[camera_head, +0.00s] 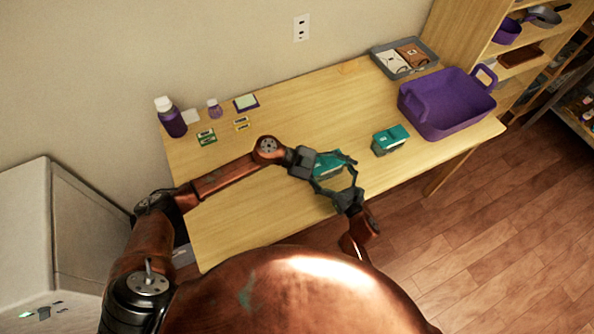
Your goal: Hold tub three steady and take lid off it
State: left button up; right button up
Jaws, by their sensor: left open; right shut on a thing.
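A teal tub (327,166) sits on the wooden table near its front edge, partly hidden by both grippers. My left gripper (335,166) comes in from the left and is open, with its fingers close around the tub. My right gripper (342,184) reaches up from the front edge and is shut on the teal tub. Whether it grips the lid or the body is too small to tell. A second teal tub (390,140) stands apart to the right. I cannot read a number on either tub.
A purple basket (446,112) stands at the table's right end, with a grey tray (382,56) behind it. A purple bottle (171,120), a small jar (214,108) and small boxes (206,137) are at the left. The middle back of the table (310,105) is clear.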

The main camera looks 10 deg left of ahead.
aim_at(328, 158)
jog(key=shift+d+f, duration=0.1)
jog(key=shift+f, duration=0.2)
pick_arm(q)
jog(key=w+a+f+n+t+y, duration=0.1)
jog(key=w+a+f+n+t, duration=0.15)
jog(key=a+n+t, duration=0.45)
jog(key=w+a+f+n+t, duration=0.1)
jog(key=a+f+n+t, duration=0.2)
jog(key=a+n, duration=0.45)
jog(key=shift+m, duration=0.95)
jog(key=x, duration=0.7)
jog(key=f+x, duration=0.1)
jog(key=x, duration=0.2)
jog(key=shift+w+d, duration=0.2)
pick_arm(e)
jog(key=shift+s, duration=0.1)
pick_arm(q)
jog(key=shift+c, duration=0.6)
jog(key=c, duration=1.3)
pick_arm(e)
jog(key=shift+f, duration=0.1)
pick_arm(q)
jog(key=shift+r, duration=0.2)
jog(key=shift+r, duration=0.95)
